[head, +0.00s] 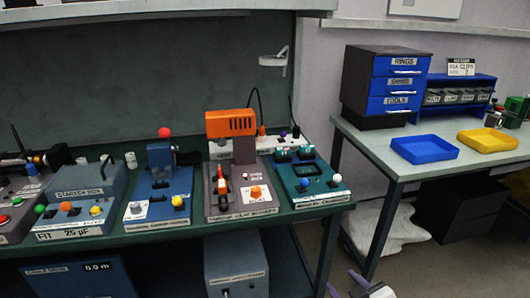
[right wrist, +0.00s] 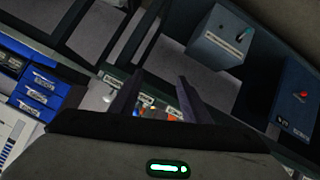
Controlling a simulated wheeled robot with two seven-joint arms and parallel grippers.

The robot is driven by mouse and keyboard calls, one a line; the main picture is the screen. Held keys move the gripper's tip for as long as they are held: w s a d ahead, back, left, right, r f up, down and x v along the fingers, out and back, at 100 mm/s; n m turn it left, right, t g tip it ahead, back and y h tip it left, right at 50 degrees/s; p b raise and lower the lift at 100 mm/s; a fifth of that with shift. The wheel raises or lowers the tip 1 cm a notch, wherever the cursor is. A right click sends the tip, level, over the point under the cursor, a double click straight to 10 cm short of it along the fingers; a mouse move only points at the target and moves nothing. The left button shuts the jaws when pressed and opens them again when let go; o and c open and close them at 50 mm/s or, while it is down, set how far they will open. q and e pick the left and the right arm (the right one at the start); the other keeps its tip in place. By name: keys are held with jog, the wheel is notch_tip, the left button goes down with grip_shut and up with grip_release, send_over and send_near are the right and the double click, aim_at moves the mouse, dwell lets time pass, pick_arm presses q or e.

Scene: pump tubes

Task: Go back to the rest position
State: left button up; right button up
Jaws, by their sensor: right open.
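My right gripper (head: 344,281) shows at the bottom edge of the head view, low in front of the gap between the green bench (head: 310,222) and the grey table (head: 372,146). Only its finger ends and a bit of its body show there. In the right wrist view the two dark fingers (right wrist: 157,97) stand apart with nothing between them. The view past them is tilted, with bench devices beyond. The right gripper is open and empty, touching nothing that I can see. My left gripper does not show in either view.
The bench carries several devices, including one with an orange top (head: 230,122) and a blue one with a red ball (head: 165,132). The grey table holds a blue drawer cabinet (head: 398,84), a blue tray (head: 424,149) and a yellow tray (head: 487,140). A grey box (head: 236,268) sits below the bench.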

jog(key=s+d+f+g, duration=0.1)
jog(key=s+d+f, duration=0.25)
jog(key=s, duration=0.55)
jog(key=s+d+f+n+g, duration=0.1)
jog(key=s+d+f+g, duration=0.15)
jog(key=s+f, duration=0.45)
jog(key=s+d+f+g, duration=0.15)
jog(key=s+d, duration=0.25)
jog(key=s, duration=0.6)
jog(key=a+m+t+y, duration=0.1)
jog(key=a+m, duration=0.3)
jog(key=a, duration=0.9)
jog(key=shift+w+r+m+t, duration=0.2)
jog(key=shift+w+m+t, duration=0.1)
jog(key=shift+m+t, duration=0.15)
